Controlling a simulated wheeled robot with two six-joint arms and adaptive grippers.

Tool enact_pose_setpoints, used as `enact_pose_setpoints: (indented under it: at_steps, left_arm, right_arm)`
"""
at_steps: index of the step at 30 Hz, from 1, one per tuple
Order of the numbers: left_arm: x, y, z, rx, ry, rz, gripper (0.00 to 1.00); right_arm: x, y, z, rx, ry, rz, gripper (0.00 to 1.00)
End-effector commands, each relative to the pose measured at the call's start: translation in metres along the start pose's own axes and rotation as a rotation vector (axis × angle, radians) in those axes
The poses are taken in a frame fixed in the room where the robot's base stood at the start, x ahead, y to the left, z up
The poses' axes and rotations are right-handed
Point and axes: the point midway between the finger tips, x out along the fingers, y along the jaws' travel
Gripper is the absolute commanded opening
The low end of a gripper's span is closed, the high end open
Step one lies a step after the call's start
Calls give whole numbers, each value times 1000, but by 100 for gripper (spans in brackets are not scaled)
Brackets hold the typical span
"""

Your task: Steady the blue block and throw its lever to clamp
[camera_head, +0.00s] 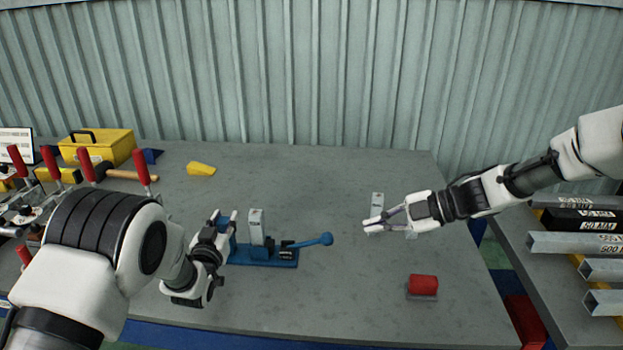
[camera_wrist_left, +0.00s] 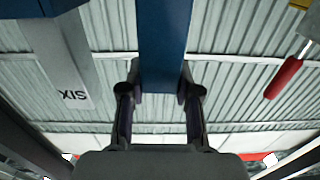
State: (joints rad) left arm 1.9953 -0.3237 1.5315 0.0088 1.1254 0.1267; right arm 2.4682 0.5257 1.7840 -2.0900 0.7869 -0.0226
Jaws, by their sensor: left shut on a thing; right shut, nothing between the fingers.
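The blue block (camera_head: 262,258) is a blue base on the grey bench, left of centre, with an upright at its left end. Its blue lever (camera_head: 310,242) lies low, reaching right to a ball end. A light grey upright piece (camera_head: 256,226) stands at the block; a grey piece marked "SIX" (camera_wrist_left: 72,70) shows in the left wrist view. My left gripper (camera_head: 228,222) is shut on the block's blue upright (camera_wrist_left: 163,45), at the left end. My right gripper (camera_head: 372,226) is shut and empty, right of the ball and apart from it.
A small grey block (camera_head: 377,201) stands close behind my right gripper. A red block (camera_head: 423,284) sits near the front right. Red-handled clamps (camera_head: 50,163), a yellow toolbox (camera_head: 98,146) and a mallet (camera_head: 130,176) crowd the left. Metal bars (camera_head: 570,242) lie at right.

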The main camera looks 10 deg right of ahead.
Motion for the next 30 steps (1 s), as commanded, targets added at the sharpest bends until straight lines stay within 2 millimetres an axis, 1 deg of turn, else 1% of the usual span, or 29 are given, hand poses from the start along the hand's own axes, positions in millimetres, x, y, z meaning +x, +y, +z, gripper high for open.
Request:
enact_pose_setpoints:
  at_steps: [2, 3, 5, 6, 7, 17, 20, 30]
  left_arm:
    - [0, 0, 0, -1, 0, -1, 0]
    - [0, 0, 0, -1, 0, -1, 36]
    - [0, -1, 0, -1, 0, -1, 57]
    - [0, -1, 0, -1, 0, -1, 71]
    - [0, -1, 0, -1, 0, -1, 75]
    - [-2, 0, -1, -1, -1, -1, 75]
    - [-12, 0, -2, -1, -2, -1, 75]
    - [-53, 0, -2, -1, -2, -2, 75]
  right_arm:
    - [0, 0, 0, 0, 0, 0, 0]
    - [0, 0, 0, 0, 0, 0, 0]
    - [0, 0, 0, 0, 0, 0, 0]
    - [0, 0, 0, 0, 0, 0, 0]
    - [0, 0, 0, 0, 0, 0, 0]
    - [0, 2, -1, -1, 0, 0, 0]
    - [-3, 5, -4, -1, 0, 0, 0]
    - [-10, 16, -13, -1, 0, 0, 0]
